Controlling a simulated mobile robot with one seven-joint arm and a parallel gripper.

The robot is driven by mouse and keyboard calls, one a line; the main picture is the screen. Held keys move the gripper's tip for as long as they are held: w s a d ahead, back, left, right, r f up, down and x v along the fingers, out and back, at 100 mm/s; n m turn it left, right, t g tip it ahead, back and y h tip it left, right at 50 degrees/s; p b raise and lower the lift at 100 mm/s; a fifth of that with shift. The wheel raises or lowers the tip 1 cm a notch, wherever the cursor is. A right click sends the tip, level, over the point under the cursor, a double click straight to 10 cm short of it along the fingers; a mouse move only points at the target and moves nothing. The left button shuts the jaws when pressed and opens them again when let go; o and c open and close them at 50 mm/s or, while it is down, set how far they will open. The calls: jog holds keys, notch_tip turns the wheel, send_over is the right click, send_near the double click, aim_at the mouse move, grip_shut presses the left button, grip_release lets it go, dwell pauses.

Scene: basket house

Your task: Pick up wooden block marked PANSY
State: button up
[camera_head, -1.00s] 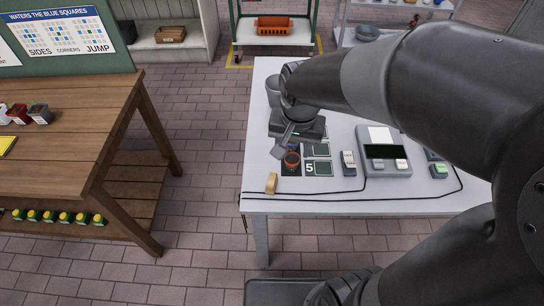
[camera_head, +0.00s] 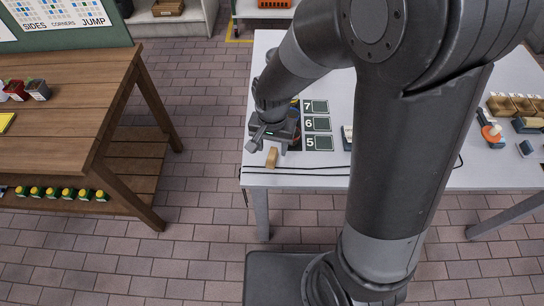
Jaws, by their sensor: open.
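A small tan wooden block (camera_head: 271,157) stands near the front left corner of the white table (camera_head: 300,180). No marking on it can be read at this size. My gripper (camera_head: 262,148) is just behind and left of the block, pointing down over the table's left edge area. Its jaws are open, with one finger showing close to the block. I cannot tell whether the block lies between the fingers. My wrist and arm hide the table behind them.
Panels numbered 7, 6 and 5 (camera_head: 317,124) lie right of my gripper. Dark cables (camera_head: 310,171) run along the table's front. An orange-and-grey item (camera_head: 492,135) and brown trays (camera_head: 515,104) are at right. A wooden bench (camera_head: 70,100) stands left across a brick floor.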

aim_at(272, 154)
jog(key=shift+w+f, duration=0.1)
jog(key=shift+f, duration=2.3)
jog(key=c, duration=1.1)
